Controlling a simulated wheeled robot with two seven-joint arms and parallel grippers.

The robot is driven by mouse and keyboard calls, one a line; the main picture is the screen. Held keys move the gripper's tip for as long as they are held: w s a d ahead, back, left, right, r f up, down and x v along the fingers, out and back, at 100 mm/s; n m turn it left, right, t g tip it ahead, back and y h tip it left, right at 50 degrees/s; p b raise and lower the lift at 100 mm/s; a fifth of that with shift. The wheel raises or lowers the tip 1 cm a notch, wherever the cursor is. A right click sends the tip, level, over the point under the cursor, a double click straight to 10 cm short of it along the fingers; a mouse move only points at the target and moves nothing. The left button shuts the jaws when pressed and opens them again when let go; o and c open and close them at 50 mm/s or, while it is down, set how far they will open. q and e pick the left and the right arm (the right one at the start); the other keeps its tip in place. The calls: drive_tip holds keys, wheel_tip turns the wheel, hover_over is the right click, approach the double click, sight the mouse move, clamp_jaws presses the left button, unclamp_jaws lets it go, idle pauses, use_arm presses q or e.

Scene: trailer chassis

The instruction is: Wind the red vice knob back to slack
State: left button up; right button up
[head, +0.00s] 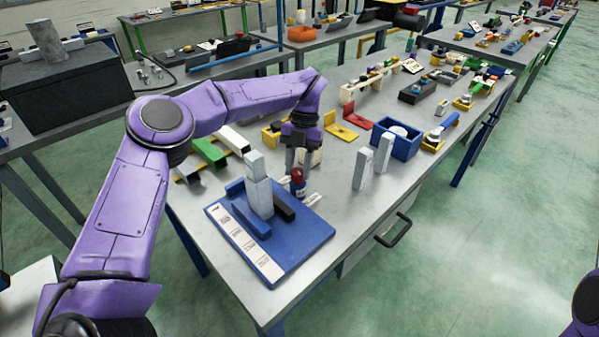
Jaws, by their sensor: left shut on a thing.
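The vice stands on a blue base plate (305,243) with a white label strip, at the near end of the workbench. A pale grey block (260,192) stands upright in the vice between a blue jaw (246,219) and a black jaw (284,206). The red vice knob (297,176) is at the far right side of the vice. My left gripper (297,165) points down at the knob and is shut on it; the fingertips are small and partly hidden. My right gripper is out of view.
Two pale upright blocks (373,161) stand right of the vice. A blue bin (397,139), yellow and red brackets (347,129) and a green bar (209,153) lie farther back. A drawer handle (396,231) sticks out from the bench's right side.

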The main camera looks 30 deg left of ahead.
use_arm(q)
drive_tip(key=shift+a+n+t+h+b, duration=0.1)
drive_tip(key=shift+n+t+h+b, duration=0.35)
drive_tip(key=shift+n+b, duration=1.15)
drive_tip(key=o, duration=1)
drive_tip(key=p+v, duration=0.4)
drive_tip(key=v, duration=0.6)
drive_tip(key=shift+w+a+r, duration=0.15)
drive_tip(key=shift+a+r, duration=0.05)
